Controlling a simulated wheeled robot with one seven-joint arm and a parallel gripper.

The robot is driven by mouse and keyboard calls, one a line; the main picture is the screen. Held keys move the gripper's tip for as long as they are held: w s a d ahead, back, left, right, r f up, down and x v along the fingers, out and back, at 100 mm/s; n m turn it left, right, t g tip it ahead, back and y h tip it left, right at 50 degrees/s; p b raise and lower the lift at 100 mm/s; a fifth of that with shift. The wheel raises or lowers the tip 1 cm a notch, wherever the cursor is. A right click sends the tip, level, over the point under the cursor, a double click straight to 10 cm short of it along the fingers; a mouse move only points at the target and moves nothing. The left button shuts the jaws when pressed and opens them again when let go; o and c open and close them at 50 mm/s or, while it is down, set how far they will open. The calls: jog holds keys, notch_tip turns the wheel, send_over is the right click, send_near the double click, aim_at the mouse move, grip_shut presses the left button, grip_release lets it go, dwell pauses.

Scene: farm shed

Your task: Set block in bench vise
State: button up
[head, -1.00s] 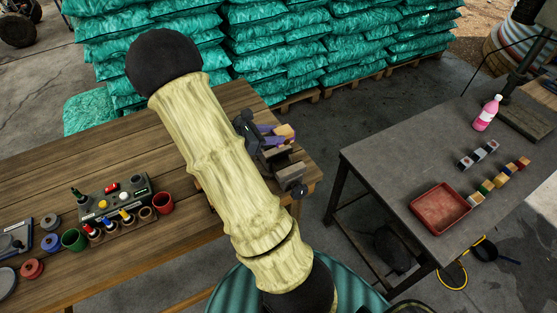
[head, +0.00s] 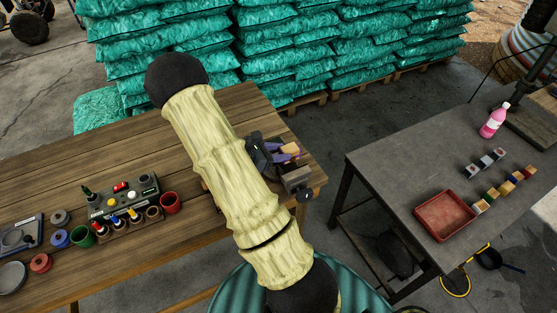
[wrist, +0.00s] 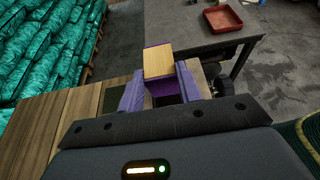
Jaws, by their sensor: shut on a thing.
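The block (head: 291,149) has a tan wooden face in the head view. In the wrist view the block (wrist: 158,62) shows a tan top and a purple side. My gripper (head: 284,153) is shut on it with purple fingers; they also flank the block in the wrist view (wrist: 160,85). The grey metal bench vise (head: 296,178) sits at the right end of the wooden bench, just below the block in the picture. Part of the vise (wrist: 212,76) shows right of the fingers. My arm and gripper hide much of it, so I cannot tell whether the block is between its jaws.
The wooden bench (head: 60,185) holds a control box (head: 125,197), cups and small parts at left. A grey table (head: 400,180) across a gap carries a red tray (head: 444,215), several small blocks and a pink bottle (head: 494,121). Green sacks (head: 290,60) are stacked behind.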

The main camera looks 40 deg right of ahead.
jog(key=shift+f+p, duration=0.6)
jog(key=shift+f, duration=1.45)
jog(key=shift+f, duration=0.2)
jog(key=o, duration=1)
jog(key=shift+r, duration=0.1)
